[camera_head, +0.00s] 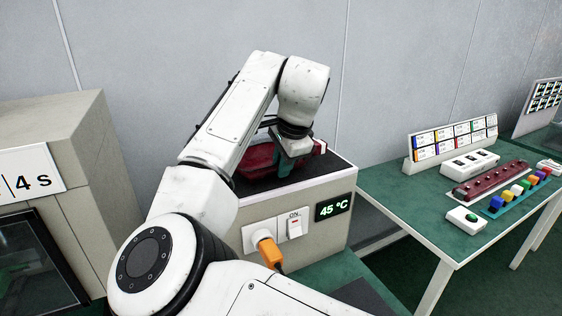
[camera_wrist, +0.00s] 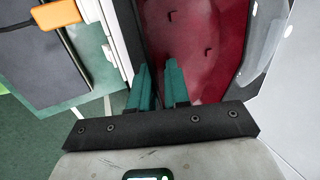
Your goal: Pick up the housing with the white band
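A dark red housing (camera_head: 257,160) lies on the dark top of the heating station (camera_head: 328,184) in the head view. A small white part shows at its right end; I cannot tell whether this is the white band. In the wrist view, the housing (camera_wrist: 192,38) fills the upper middle, with a pale, glossy edge along its right. My gripper (camera_head: 287,164) points down at the housing, partly covering it. Its teal fingers (camera_wrist: 158,82) stand a narrow gap apart at the housing's left edge. Whether they touch or pinch that edge cannot be seen.
The station front has a 45 °C display (camera_head: 333,207), a switch (camera_head: 294,224) and an orange plug (camera_head: 268,252). A large cabinet (camera_head: 50,150) stands left.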

